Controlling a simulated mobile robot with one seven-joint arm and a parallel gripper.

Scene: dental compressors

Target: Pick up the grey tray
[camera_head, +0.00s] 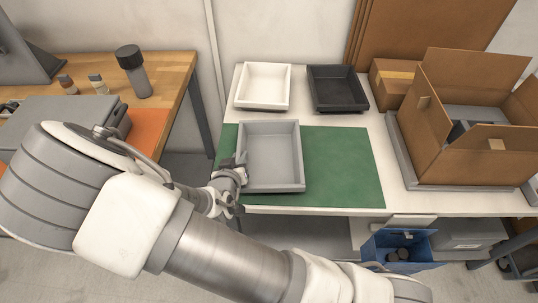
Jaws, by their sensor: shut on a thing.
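The grey tray (271,154) is an empty, shallow rectangular tray with raised walls. It is over the left part of the green mat (345,165) on the white table. My gripper (238,166) is at the tray's left wall, near its front left corner, and is shut on that wall. My wrist partly hides the fingers and the tray's left edge. The tray looks level; I cannot tell whether its bottom touches the mat.
A white tray (263,86) and a black tray (337,88) stand behind the grey tray. An open cardboard box (468,150) stands at the right. A wooden bench (165,75) is at the left, and a blue bin (402,250) is below the table. The mat's right part is clear.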

